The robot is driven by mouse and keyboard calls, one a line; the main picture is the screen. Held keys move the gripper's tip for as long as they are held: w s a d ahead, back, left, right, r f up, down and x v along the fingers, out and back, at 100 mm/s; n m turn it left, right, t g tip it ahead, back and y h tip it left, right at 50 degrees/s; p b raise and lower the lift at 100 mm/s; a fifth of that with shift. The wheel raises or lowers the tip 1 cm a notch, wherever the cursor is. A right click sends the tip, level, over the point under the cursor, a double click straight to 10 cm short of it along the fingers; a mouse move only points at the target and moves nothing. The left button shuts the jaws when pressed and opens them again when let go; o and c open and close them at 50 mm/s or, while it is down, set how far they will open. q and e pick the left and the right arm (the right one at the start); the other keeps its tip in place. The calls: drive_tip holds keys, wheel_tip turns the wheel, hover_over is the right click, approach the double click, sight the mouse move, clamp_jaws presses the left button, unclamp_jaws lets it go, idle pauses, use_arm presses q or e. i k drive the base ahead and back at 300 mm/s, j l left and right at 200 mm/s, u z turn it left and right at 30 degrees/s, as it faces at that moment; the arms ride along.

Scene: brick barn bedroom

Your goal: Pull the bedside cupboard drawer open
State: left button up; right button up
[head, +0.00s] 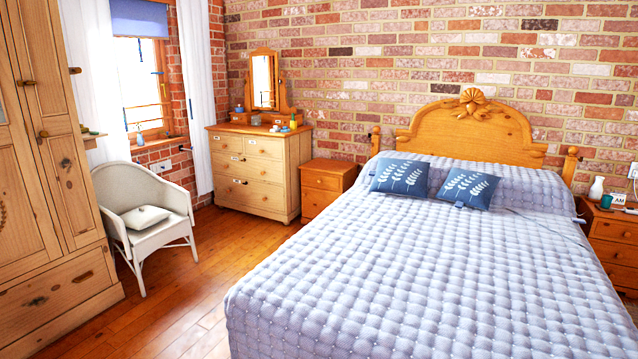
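A small orange-brown wooden bedside cupboard (324,183) stands against the brick wall, between the chest of drawers and the bed. Its front shows an upper drawer (318,179) with a small knob, and a lower front (317,203); both look closed. A second bedside cupboard (612,231) of similar wood stands at the right edge, beyond the bed. Its drawer fronts look shut, and it is partly cut off by the frame. Neither of my grippers shows in the head view.
A bed (420,270) with a grey-blue quilt fills the middle and right. A chest of drawers (259,175) with a mirror stands left of the nearer cupboard. A white wicker chair (146,222) and a wardrobe (50,190) are at left. The wooden floor (222,262) between is clear.

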sight(313, 178)
drive_tip(key=j+u, duration=0.3)
drive_tip(key=i+j+u, duration=0.1)
drive_tip(key=j+u, duration=0.2)
drive_tip(key=i+j+z, duration=0.1)
drive_tip(key=i+j, duration=1.3)
drive_tip(key=i, duration=2.25)
drive_tip(key=i+l+z, duration=0.1)
drive_tip(key=i+z, duration=0.35)
drive_tip(key=i, duration=0.15)
drive_tip(key=i+j+z, duration=0.15)
drive_tip(key=i+z, duration=0.25)
drive_tip(key=i, duration=0.2)
drive_tip(key=i+j+z, duration=0.3)
drive_tip(key=i+z, duration=0.15)
drive_tip(key=i, duration=0.15)
drive_tip(key=i+l+u, duration=0.1)
drive_tip(key=i, duration=0.35)
drive_tip(key=i+l, duration=0.15)
drive_tip(key=i, duration=0.3)
drive_tip(key=i+l+u, duration=0.15)
drive_tip(key=i, duration=0.3)
drive_tip(key=i+l, duration=0.2)
drive_tip(key=i, duration=0.25)
drive_tip(key=i+j+u, duration=0.05)
